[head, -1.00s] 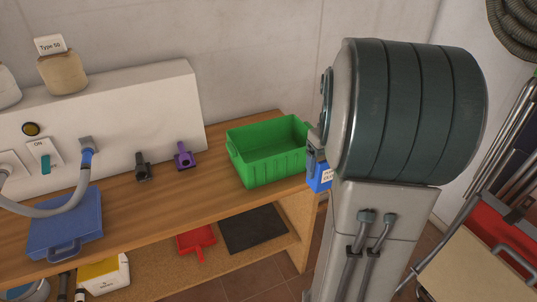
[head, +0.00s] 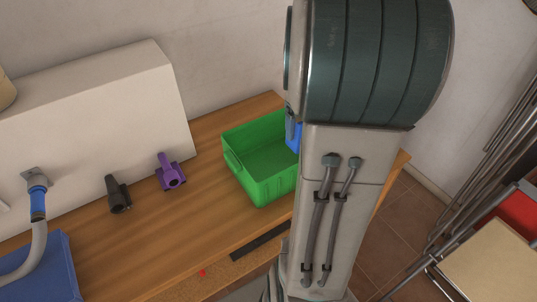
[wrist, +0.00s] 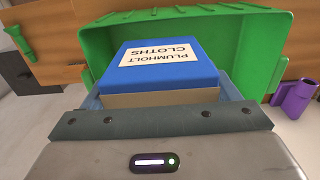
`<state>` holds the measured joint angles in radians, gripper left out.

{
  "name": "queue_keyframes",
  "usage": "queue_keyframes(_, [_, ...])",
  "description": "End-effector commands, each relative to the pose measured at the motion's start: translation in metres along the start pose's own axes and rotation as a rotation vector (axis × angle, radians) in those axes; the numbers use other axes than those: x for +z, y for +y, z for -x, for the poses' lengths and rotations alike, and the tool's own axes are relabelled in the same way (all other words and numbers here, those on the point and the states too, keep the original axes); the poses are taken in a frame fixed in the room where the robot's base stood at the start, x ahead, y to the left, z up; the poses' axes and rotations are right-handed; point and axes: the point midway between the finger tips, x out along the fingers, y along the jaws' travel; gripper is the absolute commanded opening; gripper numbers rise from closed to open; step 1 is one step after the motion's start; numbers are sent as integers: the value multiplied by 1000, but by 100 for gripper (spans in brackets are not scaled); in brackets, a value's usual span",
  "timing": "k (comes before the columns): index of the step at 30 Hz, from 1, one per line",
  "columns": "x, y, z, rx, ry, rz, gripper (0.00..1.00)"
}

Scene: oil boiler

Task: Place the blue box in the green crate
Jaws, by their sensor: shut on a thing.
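The green crate (head: 262,160) stands on the wooden workbench, its right part hidden behind my arm in the head view. Its open inside (wrist: 255,45) fills the back of the wrist view. The blue box (wrist: 160,68), with a white label reading "PLUMHOLT CLOTHS", is between the fingers of my gripper (wrist: 160,98), which is shut on it. In the head view the blue box (head: 294,137) shows as a small patch at the crate's right side, overlapping its inside. Most of the box and gripper are hidden there. I cannot tell its exact height above the crate floor.
A purple fitting (head: 171,173) and a black fitting (head: 118,194) stand on the bench (head: 185,220) left of the crate. A blue case (head: 40,270) and a hose end (head: 37,200) are farther left. A wall is behind. Bare bench lies between fittings and crate.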

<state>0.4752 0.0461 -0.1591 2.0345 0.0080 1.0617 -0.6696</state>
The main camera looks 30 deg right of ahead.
Motion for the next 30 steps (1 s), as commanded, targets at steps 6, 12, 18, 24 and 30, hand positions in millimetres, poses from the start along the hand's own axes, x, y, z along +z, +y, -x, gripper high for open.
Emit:
queue_keyframes(6, [-14, -28, -21, -2, -3, 11, 56])
queue_keyframes(12, [-34, -71, -48, -2, -4, 14, 56])
queue_keyframes(18, [-49, -99, -69, 0, -2, 9, 56])
queue_keyframes(24, [-53, -106, -82, 0, -3, 3, 56])
queue_keyframes(30, [-52, -105, -109, -1, -3, 2, 56])
